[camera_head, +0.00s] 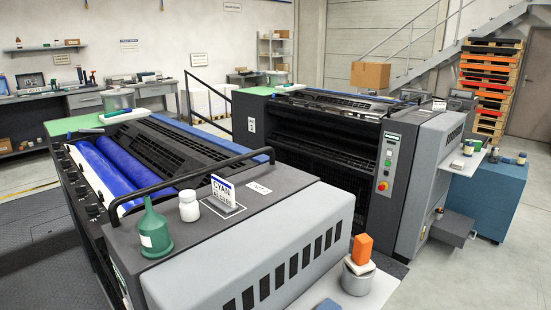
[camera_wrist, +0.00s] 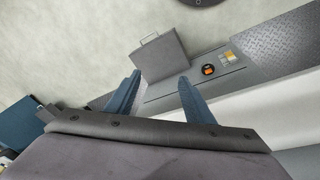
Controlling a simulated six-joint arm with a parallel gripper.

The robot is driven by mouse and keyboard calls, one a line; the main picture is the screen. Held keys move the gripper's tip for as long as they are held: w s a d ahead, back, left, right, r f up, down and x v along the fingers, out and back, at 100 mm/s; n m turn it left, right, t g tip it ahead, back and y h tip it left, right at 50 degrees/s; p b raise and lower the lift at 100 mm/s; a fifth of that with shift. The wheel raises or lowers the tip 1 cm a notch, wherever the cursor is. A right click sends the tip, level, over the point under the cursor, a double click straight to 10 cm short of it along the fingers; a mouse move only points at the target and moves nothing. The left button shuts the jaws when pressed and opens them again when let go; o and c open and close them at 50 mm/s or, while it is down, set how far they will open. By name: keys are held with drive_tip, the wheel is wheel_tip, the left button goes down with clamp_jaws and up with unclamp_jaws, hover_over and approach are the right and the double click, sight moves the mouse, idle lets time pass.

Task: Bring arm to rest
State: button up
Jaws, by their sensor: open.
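My gripper (camera_wrist: 159,76) shows in the wrist view as two blue-grey fingers standing well apart. Nothing is held between them. Beyond the fingers, a grey box-like part with a thin handle (camera_wrist: 160,56) lies in line with the gap, and I cannot tell how far off it is. My arm and gripper cannot be made out in the head view.
Two printing units stand in the head view, the near one with blue rollers (camera_head: 105,167). An orange block (camera_head: 362,248) sits atop a grey tin (camera_head: 358,280). Pale floor (camera_wrist: 65,45) is open.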

drive_tip(key=s+a+f+m+g+y, duration=0.1)
drive_tip(key=s+a+f+g, duration=0.15)
drive_tip(key=s, duration=0.35)
wheel_tip(320, 180, up, 16)
drive_tip(key=p, duration=1.6)
drive_tip(key=shift+a+r, duration=0.2)
drive_tip(key=shift+r, duration=0.05)
